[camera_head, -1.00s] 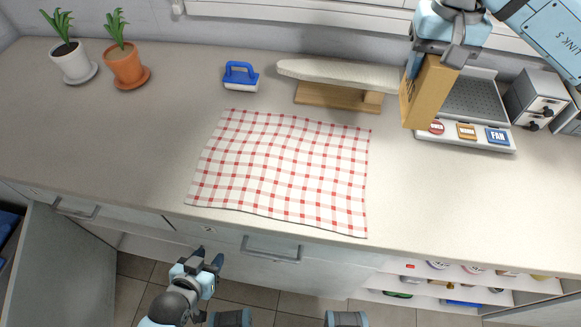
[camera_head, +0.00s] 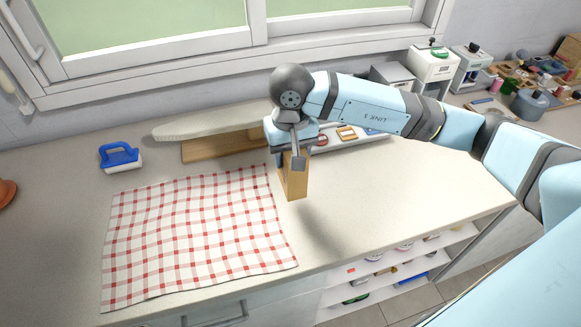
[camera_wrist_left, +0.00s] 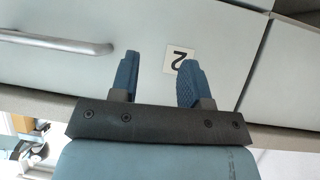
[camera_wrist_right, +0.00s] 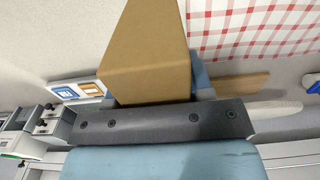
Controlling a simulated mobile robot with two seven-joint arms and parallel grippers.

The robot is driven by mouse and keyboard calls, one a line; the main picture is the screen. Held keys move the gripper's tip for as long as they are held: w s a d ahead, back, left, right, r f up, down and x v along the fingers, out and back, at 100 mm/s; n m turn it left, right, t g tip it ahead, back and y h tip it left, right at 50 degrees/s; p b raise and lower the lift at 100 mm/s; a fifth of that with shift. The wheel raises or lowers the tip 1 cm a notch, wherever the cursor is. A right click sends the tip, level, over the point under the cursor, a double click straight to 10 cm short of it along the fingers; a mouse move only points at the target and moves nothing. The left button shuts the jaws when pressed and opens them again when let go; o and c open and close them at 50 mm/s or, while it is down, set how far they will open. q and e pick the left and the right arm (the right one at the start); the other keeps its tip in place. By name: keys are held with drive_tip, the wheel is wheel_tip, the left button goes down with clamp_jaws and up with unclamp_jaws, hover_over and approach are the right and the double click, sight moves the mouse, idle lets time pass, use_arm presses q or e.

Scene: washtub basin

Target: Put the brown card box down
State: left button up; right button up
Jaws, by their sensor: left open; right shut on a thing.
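The brown card box (camera_head: 294,180) is held upright over the counter, just right of the checked cloth in the head view. My right gripper (camera_head: 292,148) is shut on it from above. In the right wrist view the box (camera_wrist_right: 147,50) fills the space between the fingers of my right gripper (camera_wrist_right: 155,90). I cannot tell whether its lower end touches the counter; a soft shadow falls beside it.
A red-and-white checked cloth (camera_head: 195,230) covers the counter's left part. Behind are a blue brush (camera_head: 120,156), a small ironing board (camera_head: 205,122) and a panel with labelled buttons (camera_head: 347,133). Bare counter (camera_head: 400,185) lies right of the box. Open shelves (camera_head: 400,262) are below.

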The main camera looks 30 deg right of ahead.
wheel_tip(320, 180, down, 5)
drive_tip(key=shift+f, duration=0.25)
drive_tip(key=o, duration=0.9)
drive_tip(key=shift+r, duration=0.15)
drive_tip(key=shift+r, duration=0.1)
